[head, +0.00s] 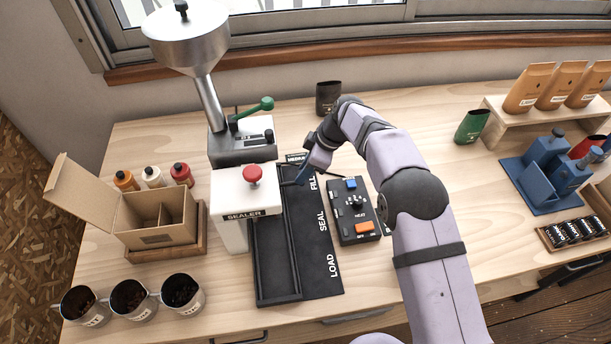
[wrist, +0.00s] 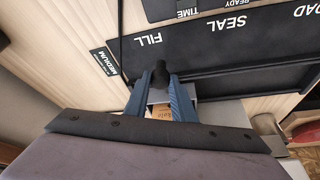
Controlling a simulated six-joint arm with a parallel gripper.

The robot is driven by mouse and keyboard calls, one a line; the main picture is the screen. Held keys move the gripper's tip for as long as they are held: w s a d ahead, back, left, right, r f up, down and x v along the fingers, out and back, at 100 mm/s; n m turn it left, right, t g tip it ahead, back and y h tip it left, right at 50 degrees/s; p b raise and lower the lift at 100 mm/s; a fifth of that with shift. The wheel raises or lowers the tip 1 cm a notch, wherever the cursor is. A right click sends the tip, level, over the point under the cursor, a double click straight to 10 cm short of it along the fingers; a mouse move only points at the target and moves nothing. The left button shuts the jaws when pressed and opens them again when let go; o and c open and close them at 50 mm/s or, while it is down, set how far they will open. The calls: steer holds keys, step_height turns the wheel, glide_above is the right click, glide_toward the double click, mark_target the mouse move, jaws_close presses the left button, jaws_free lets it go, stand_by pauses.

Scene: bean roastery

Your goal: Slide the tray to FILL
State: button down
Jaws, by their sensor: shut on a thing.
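The black track (head: 275,285) runs front to back, its label strip marked LOAD at the front, SEAL in the middle and FILL (head: 313,184) at the back. My gripper (head: 301,178) is at the FILL end. In the wrist view its blue fingers (wrist: 160,88) are shut on a dark upright knob (wrist: 161,71). A pale grey tray part (wrist: 154,97) and a tan printed pouch (wrist: 162,115) show between the fingers, beside the FILL lettering (wrist: 151,40). Most of the tray is hidden by my gripper and the machine.
The sealer (head: 244,213) with its red button (head: 252,174) stands left of the track, below the hopper (head: 187,40) and green lever (head: 253,108). A control box (head: 354,212) is close on the right. The front part of the track is empty.

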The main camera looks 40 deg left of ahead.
steer(key=shift+w+a+b, duration=0.5)
steer(key=shift+w+a, duration=0.05)
steer(key=shift+a, duration=0.1)
steer(key=shift+w+a+r, duration=0.1)
steer(key=shift+w+r, duration=0.1)
steer(key=c, duration=1.8)
jaws_free()
steer(key=shift+c, duration=0.2)
steer(key=o, duration=0.3)
steer(key=shift+a+f, duration=0.1)
steer(key=shift+f, duration=0.05)
steer(key=shift+b+v, duration=1.4)
steer(key=shift+v, duration=2.3)
